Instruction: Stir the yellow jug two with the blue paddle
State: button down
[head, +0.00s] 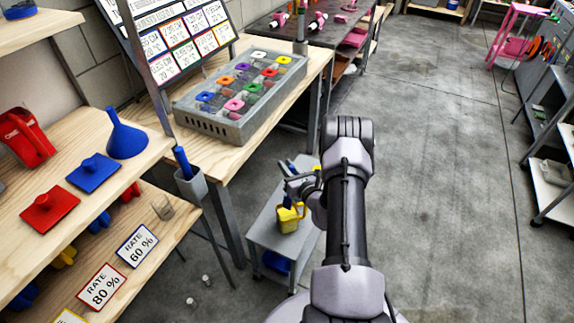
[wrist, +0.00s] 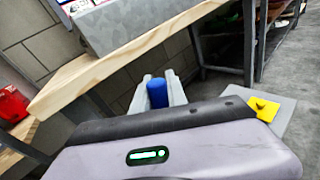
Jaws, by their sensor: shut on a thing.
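The yellow jug (head: 287,221) stands on a small grey cart beside the workbench. A corner of yellow, likely the jug, shows at the right in the wrist view (wrist: 263,108). My gripper (wrist: 158,94) is shut on the blue paddle (wrist: 157,91), whose handle end shows between the fingers. In the head view my gripper (head: 298,180) is above the jug, partly hidden by my arm. Blue shows at the gripper and again at the jug's mouth. The paddle's lower end is hidden, so I cannot tell how deep it reaches.
The grey cart (head: 262,237) has a blue item on its lower shelf. The workbench (head: 250,143) with a grey crate (head: 215,127) of coloured-topped items stands behind. A holder (head: 190,185) with another blue handle hangs at its left. Shelves (head: 60,210) fill the left. Open floor (head: 445,190) lies right.

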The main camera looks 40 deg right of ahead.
notch_tip(320, 180, down, 10)
jog(key=b, duration=0.2)
jog(key=shift+f+b, duration=0.15)
jog(key=shift+b, duration=0.2)
jog(key=shift+w, duration=0.1)
dwell(1.6)
notch_tip(320, 180, up, 13)
jog(key=p, duration=0.9)
jog(key=shift+f, duration=0.2)
dwell(0.5)
